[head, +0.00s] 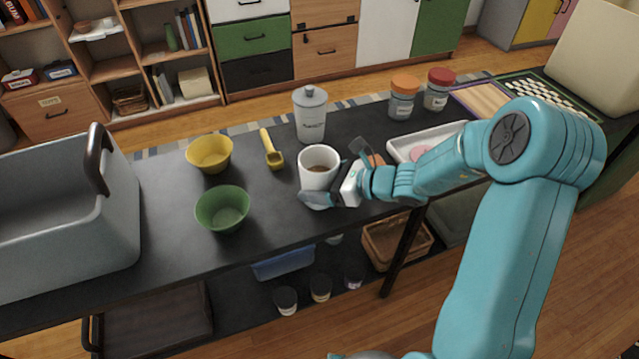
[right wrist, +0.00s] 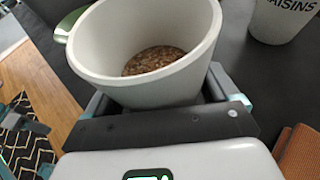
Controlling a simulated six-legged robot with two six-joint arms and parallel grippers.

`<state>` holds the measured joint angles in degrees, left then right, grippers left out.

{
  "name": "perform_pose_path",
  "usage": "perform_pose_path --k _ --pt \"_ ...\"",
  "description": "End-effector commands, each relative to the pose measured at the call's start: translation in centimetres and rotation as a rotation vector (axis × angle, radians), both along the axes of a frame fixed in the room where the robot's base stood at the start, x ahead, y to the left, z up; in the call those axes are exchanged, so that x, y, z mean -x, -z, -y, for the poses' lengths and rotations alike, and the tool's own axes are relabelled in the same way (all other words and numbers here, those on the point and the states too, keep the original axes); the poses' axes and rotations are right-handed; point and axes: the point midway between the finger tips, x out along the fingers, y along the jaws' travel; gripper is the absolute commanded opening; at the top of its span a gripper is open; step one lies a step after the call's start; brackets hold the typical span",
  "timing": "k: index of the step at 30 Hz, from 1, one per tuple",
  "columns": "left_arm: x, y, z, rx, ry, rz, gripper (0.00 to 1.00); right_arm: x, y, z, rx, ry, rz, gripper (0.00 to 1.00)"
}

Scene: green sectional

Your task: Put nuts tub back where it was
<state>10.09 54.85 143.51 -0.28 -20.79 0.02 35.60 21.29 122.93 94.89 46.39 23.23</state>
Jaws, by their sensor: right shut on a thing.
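A white open tub (head: 313,184) with brown, nut-like contents is at the front middle of the dark table in the head view. My right gripper (head: 334,173) is shut around its sides. In the right wrist view the tub (right wrist: 150,94) sits upright or nearly so between the fingers, with brown bits in its bottom. Its label is not readable from here. I cannot tell whether its base touches the table.
A lidded white raisins canister (head: 311,122) stands just behind the tub. A yellow scoop (head: 272,153), yellow bowl (head: 209,154) and green bowl (head: 222,209) are to the left, with a grey bin (head: 120,215) beyond. A white tray (head: 402,153) and two jars are to the right.

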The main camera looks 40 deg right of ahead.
Motion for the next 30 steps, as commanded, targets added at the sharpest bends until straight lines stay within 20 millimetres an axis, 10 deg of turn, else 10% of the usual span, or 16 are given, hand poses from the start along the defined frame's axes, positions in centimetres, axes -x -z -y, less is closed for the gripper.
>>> perform_pose_path --k 11,12,13,22,30 --pt "0.0 0.5 0.0 0.000 0.000 0.000 0.35 -0.1 0.5 0.0 0.001 -0.001 0.003 0.43" --pt "0.0 0.4 0.0 0.000 0.000 0.000 0.35 -0.1 0.5 0.0 0.001 -0.001 0.002 0.94" --pt "0.0 0.3 0.0 0.000 0.000 0.000 0.35 -0.1 0.4 0.0 0.000 0.000 0.001 1.00" --pt "0.0 -0.3 0.0 0.000 0.000 0.000 0.35 0.0 -0.2 0.0 0.001 0.001 0.002 1.00" --pt "0.0 -0.9 0.0 0.000 0.000 0.000 0.35 4.4 -2.3 2.9 0.003 0.007 0.002 1.00"
